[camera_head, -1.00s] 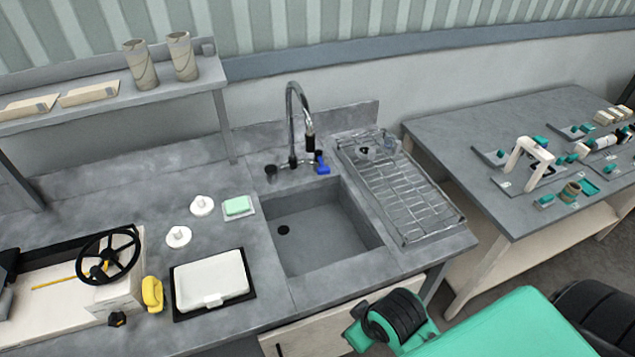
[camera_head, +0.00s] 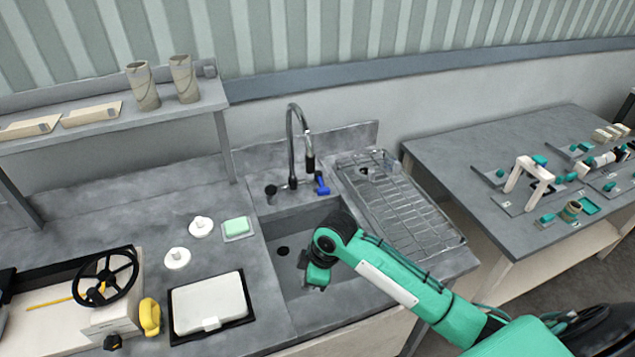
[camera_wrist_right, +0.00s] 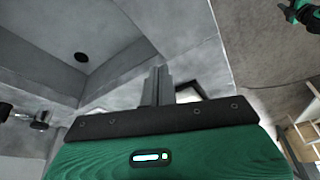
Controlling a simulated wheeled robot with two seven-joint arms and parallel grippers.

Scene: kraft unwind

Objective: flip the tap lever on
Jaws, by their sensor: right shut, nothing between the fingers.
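The tap (camera_head: 291,150) is a tall chrome gooseneck with a black spout end, standing behind the sink (camera_head: 290,215). Its blue lever (camera_head: 322,185) sits low on the right side of the tap. My right gripper (camera_head: 304,268) is over the sink basin, in front of the tap and apart from the lever. In the right wrist view its fingers (camera_wrist_right: 158,86) are together with nothing between them. The lever cannot be made out in that view. My left gripper is not in view.
A wire drying rack (camera_head: 400,210) with a clear glass lies right of the sink. A green soap bar (camera_head: 236,226) and white knobs (camera_head: 177,258) are on the left counter. The sink drain (camera_wrist_right: 82,57) shows in the right wrist view. A shelf (camera_head: 120,113) stands back left.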

